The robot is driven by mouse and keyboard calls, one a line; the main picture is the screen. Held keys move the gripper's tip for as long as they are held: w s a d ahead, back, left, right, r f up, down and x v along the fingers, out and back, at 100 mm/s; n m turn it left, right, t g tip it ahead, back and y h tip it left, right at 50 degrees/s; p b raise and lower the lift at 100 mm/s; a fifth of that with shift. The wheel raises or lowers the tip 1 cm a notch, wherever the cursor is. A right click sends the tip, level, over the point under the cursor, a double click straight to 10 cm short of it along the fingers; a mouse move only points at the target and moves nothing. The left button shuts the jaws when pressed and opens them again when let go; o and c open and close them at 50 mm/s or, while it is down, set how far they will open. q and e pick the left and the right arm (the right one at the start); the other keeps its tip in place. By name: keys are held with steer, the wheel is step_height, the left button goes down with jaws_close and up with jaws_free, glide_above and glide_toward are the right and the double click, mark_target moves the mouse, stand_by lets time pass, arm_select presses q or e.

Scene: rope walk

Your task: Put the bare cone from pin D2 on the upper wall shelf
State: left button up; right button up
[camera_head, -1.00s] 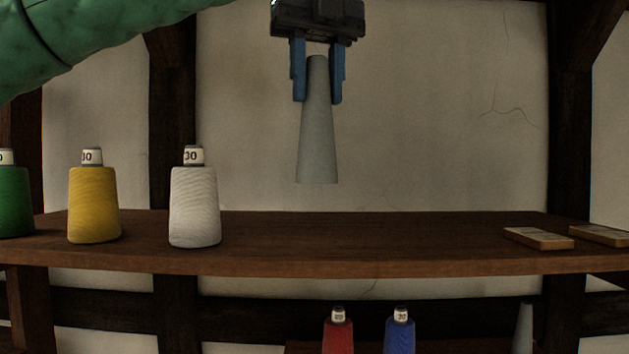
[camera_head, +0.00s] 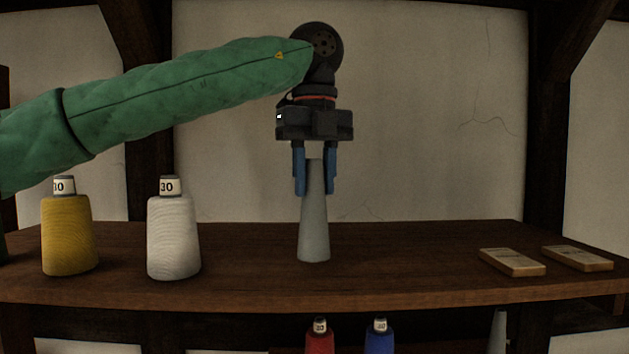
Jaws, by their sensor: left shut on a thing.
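My left gripper (camera_head: 315,178) comes in from the left and points straight down. Its blue fingers are shut on the upper part of a bare grey cone (camera_head: 314,228). The cone is upright, wide end down, over the middle of the upper wall shelf (camera_head: 400,268). Its base appears at the shelf's top surface; I cannot tell whether it touches or is just above it. My right gripper is not in view.
On the shelf, a white thread cone (camera_head: 173,237) and a yellow one (camera_head: 69,234) stand left, two flat wooden blocks (camera_head: 512,262) lie right. Below are a red cone (camera_head: 319,340), a blue cone (camera_head: 379,340) and another grey cone (camera_head: 499,332).

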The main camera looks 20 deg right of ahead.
mark_target(314, 208)
arm_select(q)
steer(key=shift+s+a+f+p, duration=0.15)
steer(key=shift+f+p, duration=0.4)
steer(key=shift+f, duration=0.6)
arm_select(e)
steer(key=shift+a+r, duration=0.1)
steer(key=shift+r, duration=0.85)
arm_select(q)
steer(key=shift+f, duration=0.15)
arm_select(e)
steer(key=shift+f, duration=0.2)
arm_select(q)
steer(key=o, duration=1)
steer(key=shift+o, duration=0.9)
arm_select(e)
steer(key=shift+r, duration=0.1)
